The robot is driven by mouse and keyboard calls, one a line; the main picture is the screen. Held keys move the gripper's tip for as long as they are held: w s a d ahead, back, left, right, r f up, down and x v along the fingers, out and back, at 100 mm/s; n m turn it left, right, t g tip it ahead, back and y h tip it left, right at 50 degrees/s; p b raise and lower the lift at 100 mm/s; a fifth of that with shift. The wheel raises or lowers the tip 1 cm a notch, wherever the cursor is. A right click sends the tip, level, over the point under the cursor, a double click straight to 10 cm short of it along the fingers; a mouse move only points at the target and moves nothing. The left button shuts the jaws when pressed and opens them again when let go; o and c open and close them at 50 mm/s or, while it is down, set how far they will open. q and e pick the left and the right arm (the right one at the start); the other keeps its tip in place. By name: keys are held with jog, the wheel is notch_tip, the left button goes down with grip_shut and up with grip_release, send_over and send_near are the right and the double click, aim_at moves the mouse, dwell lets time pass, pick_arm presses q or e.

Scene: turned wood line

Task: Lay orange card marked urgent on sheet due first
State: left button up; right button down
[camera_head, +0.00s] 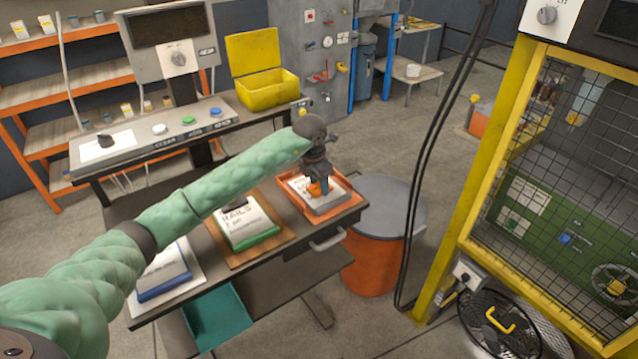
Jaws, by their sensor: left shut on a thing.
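My left gripper (319,187) reaches over the table from the left and points down at the orange tray on the right. It is shut on a small orange piece, which looks like the orange card (318,189); any marking on it is too small to read. The card is just over or touching the grey-white stack (333,203) in the orange tray (352,186); I cannot tell which. A green-edged stack with a sheet reading "RAILS" (240,222) lies on a brown board in the middle. A blue-edged stack with a white sheet (163,268) lies at left. No due-first wording is legible. My right gripper is not in view.
A console with coloured buttons (150,128) and an open yellow box (268,88) stand behind the table. An orange bin with a grey lid (375,262) stands right of it. A yellow-framed mesh cage (510,150) is further right. A teal bin (218,318) hangs at the table's front.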

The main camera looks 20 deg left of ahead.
pick_arm(q)
jog(key=shift+r, duration=0.1)
dwell(0.3)
jog(key=o, duration=1)
jog(key=shift+c, duration=0.2)
